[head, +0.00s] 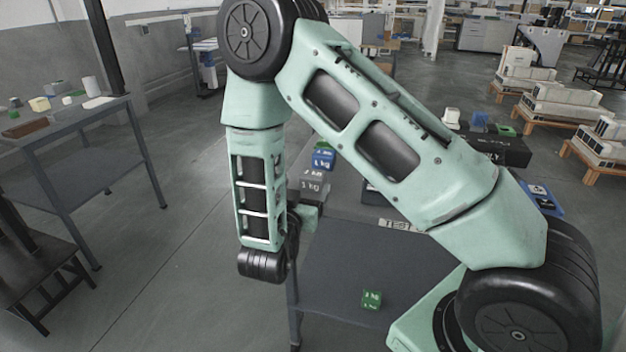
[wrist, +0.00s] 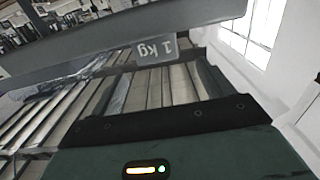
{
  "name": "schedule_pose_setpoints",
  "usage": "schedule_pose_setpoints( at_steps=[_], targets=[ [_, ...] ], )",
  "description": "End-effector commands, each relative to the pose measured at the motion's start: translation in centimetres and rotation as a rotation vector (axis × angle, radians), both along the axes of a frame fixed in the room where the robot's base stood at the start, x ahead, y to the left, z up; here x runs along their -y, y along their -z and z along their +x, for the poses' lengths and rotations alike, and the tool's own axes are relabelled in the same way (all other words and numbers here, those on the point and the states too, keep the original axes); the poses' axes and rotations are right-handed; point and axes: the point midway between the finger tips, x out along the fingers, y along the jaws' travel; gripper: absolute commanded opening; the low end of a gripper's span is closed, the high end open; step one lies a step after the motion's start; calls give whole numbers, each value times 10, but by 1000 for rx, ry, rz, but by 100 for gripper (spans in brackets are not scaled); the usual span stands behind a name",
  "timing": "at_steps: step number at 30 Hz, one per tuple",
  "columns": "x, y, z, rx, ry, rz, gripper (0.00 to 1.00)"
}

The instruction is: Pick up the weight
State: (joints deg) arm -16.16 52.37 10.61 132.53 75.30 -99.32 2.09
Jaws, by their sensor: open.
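A grey weight marked 1 kg (head: 314,187) stands on the table, in front of a blue weight (head: 323,159). A green weight (head: 371,300) sits apart, near the front of the dark tabletop. My gripper (head: 304,214) hangs just in front of the grey weight, partly hidden behind my forearm; its jaws are open and I see nothing held. In the wrist view a grey surface with a tilted 1 kg label (wrist: 157,50) crosses the top, close to the camera. The fingertips cannot be made out there.
The table (head: 335,265) has a clear dark surface around the green weight. A black box (head: 495,149) and a blue tray (head: 541,198) are at the right, behind my arm. A side table (head: 75,122) with small objects stands at the left, across open floor.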

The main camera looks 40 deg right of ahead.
Motion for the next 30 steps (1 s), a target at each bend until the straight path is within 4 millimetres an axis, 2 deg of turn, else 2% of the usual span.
schedule_pose_setpoints(
  at_steps=[3, 11, 21, 30],
  targets=[
    [18, -1, 13, 0, 4, 0, 80],
    [34, 0, 26, 0, 0, 1, 80],
    [70, 1, 51, 1, 1, 1, 80],
    [74, 2, 55, 1, -2, 1, 80]
  ],
)
